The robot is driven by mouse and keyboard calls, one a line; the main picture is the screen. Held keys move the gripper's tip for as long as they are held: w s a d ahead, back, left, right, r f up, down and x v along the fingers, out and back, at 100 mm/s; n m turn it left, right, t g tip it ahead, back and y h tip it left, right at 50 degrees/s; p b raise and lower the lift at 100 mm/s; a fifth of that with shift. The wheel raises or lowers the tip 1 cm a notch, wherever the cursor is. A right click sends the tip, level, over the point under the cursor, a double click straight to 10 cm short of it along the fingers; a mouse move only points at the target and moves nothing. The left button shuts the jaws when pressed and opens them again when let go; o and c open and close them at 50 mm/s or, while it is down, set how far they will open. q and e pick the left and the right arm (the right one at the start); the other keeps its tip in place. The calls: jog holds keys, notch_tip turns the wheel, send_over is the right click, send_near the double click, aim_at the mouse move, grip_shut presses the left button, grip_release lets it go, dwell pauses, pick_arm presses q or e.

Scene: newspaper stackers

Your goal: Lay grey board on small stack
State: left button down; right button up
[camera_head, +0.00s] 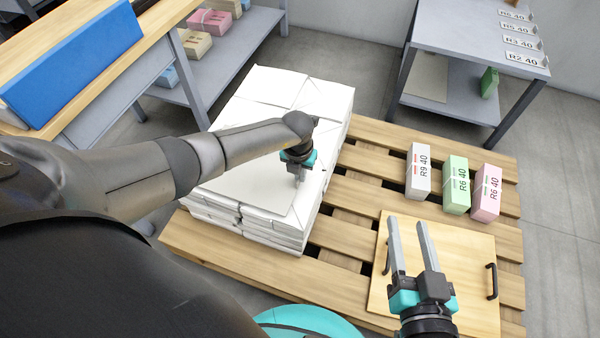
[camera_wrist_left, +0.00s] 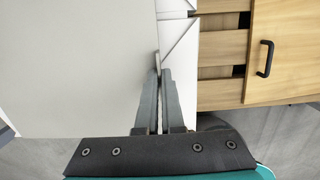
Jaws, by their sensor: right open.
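A pale grey board (camera_head: 255,190) lies over the near part of the white paper stack (camera_head: 225,225) on the pallet. It fills the left of the left wrist view (camera_wrist_left: 75,70). My left gripper (camera_head: 299,178) points down at the board's right edge; in the left wrist view its fingers (camera_wrist_left: 160,85) are close together with the thin edge between them. Whether the board fully rests on the sheets is hard to tell, as my left arm hides part of it. My right gripper (camera_head: 408,235) is open and empty above a wooden panel.
The wooden panel (camera_head: 465,250) with black handles lies on the pallet (camera_head: 345,265). White (camera_head: 418,170), green (camera_head: 456,185) and pink (camera_head: 487,193) labelled blocks stand behind it. A grey table (camera_head: 470,50) is at the back right; a wooden-topped bench (camera_head: 85,75) is at the left.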

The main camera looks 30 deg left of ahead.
pick_arm(q)
jog(key=shift+f+b, duration=0.3)
jog(key=shift+f, duration=0.3)
dwell(0.4)
jog(key=c, duration=1)
grip_release()
